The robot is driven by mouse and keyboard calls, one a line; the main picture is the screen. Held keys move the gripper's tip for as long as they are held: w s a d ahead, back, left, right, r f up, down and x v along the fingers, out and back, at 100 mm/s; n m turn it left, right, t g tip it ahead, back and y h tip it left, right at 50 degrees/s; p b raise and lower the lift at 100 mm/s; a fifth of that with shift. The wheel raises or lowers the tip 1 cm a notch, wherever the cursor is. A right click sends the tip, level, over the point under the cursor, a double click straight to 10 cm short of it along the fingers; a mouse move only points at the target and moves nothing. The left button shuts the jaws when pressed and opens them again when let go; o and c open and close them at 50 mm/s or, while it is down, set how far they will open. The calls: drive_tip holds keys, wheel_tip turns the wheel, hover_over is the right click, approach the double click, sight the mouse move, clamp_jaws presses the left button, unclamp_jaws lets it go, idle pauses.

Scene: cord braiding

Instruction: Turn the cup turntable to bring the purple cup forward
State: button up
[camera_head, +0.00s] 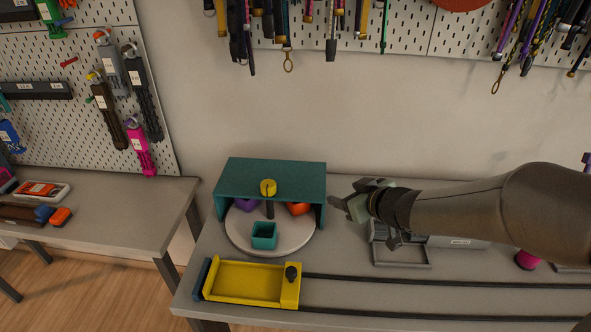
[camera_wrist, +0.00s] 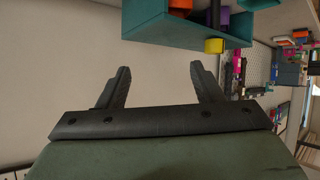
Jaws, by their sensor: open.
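The cup turntable (camera_head: 288,240) is a pale round disc on the table, partly under a teal cover (camera_head: 270,178). A teal cup (camera_head: 264,236) stands at its front. The purple cup (camera_head: 247,204) is at the back left, partly hidden under the cover. An orange cup (camera_head: 299,208) is at the back right. A dark post with a yellow knob (camera_head: 268,187) rises at the centre. My gripper (camera_head: 341,208) is open and empty, to the right of the cover and apart from it. In the wrist view its fingers (camera_wrist: 161,85) are spread, with the yellow knob (camera_wrist: 214,46) beyond them.
A yellow tray (camera_head: 245,283) with a dark knob sits in front of the turntable, beside two dark rails (camera_head: 440,284). A grey holder (camera_head: 402,254) stands to the right below my arm. Cords hang from the pegboard (camera_head: 390,25) above.

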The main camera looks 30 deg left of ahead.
sight(272, 186)
drive_tip(key=s+a+n+g+y, duration=0.3)
drive_tip(key=s+a+g, duration=0.1)
drive_tip(key=a, duration=0.3)
drive_tip(key=x, duration=1.6)
drive_tip(key=shift+w+a, duration=0.25)
drive_tip(key=shift+w, duration=0.05)
